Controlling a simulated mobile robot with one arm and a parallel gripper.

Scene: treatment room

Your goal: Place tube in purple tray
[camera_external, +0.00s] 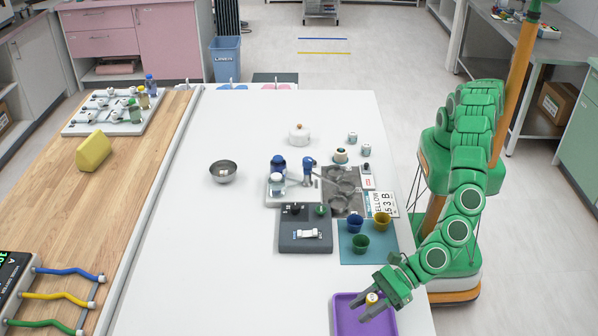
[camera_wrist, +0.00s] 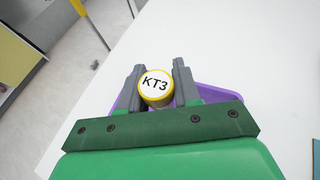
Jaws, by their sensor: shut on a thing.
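The tube (camera_external: 371,298) has a yellow body and a white top. In the wrist view its white cap (camera_wrist: 155,83) reads "KT3" and a yellow rim shows around it. My gripper (camera_external: 374,296) is shut on the tube, with one grey finger on each side of it. The purple tray (camera_external: 343,327) lies at the front right of the white table. My gripper and the tube are over the tray in the external view. The tray also shows behind the fingers in the wrist view (camera_wrist: 205,94). The height of the tube above the tray floor cannot be told.
A blue-green mat (camera_external: 350,257) with blue, green and yellow cups lies behind the tray. A dark grey block (camera_external: 305,243) stands left of the mat. A steel bowl (camera_external: 223,172) is farther back. The white table (camera_external: 220,270) is clear left of the tray.

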